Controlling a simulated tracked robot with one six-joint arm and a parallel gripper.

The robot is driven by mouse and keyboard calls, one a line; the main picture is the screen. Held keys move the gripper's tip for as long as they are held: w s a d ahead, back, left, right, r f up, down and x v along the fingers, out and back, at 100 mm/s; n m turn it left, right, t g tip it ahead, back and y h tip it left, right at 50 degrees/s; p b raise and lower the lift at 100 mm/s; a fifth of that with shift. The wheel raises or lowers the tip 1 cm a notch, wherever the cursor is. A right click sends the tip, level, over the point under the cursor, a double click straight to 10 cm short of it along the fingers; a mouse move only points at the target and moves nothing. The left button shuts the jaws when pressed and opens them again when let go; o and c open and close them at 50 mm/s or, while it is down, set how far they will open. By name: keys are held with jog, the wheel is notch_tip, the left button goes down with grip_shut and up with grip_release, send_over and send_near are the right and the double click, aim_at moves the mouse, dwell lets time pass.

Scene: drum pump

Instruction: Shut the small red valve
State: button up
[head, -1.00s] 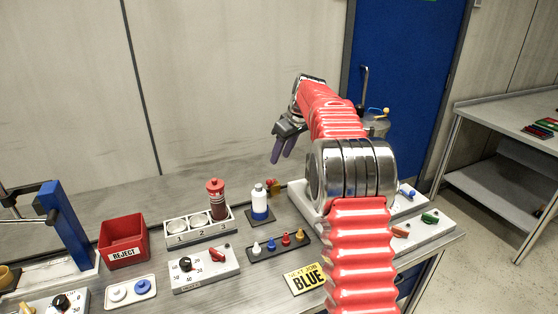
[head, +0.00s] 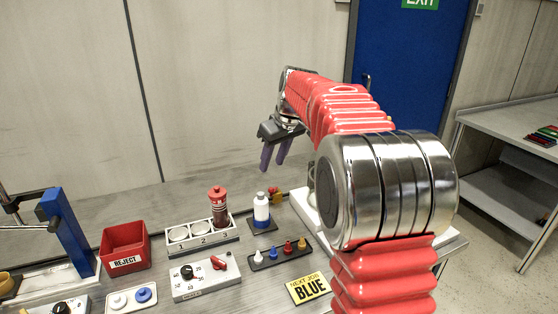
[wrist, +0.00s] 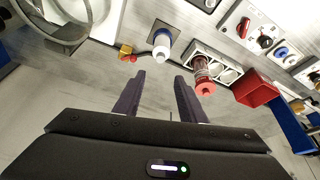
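A small brass fitting with a red handle (head: 274,191) sits on the bench behind the white and blue bottle. It also shows in the wrist view (wrist: 127,54), left of that bottle. I cannot tell the handle's exact position. A larger red lever (head: 218,263) is on a white dial panel nearer the front. My gripper (head: 272,167) is in the air above the back of the bench, its purple fingers pointing down. In the wrist view my gripper (wrist: 159,78) is open and empty, with the fingers apart. My arm hides the right part of the bench.
The bottle (head: 261,211) and a red-capped container (head: 218,207) in a numbered rack (head: 186,250) stand near the fitting. A strip of coloured pegs (head: 281,255), a NEXT JOB BLUE sign (head: 309,288) and a red reject bin (head: 124,247) are nearby.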

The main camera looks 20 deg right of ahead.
jog(key=s+a+r+m, duration=0.1)
jog(key=s+a, duration=0.4)
jog(key=s, duration=0.4)
jog(key=s+a+r+m, duration=0.15)
jog(key=s+a, duration=0.25)
jog(key=s, duration=0.5)
jog(key=s+a+f, duration=0.1)
jog(key=s+f, duration=0.2)
jog(key=s, duration=0.3)
jog(key=s+a+f+t, duration=0.1)
jog(key=s+a+f, duration=0.1)
jog(key=s, duration=0.4)
jog(key=s+a+f+h, duration=0.1)
jog(key=s+f, duration=0.2)
jog(key=s, duration=0.3)
jog(key=shift+a+f+m, duration=0.15)
jog(key=shift+f+m, duration=0.15)
jog(key=shift+m, duration=0.15)
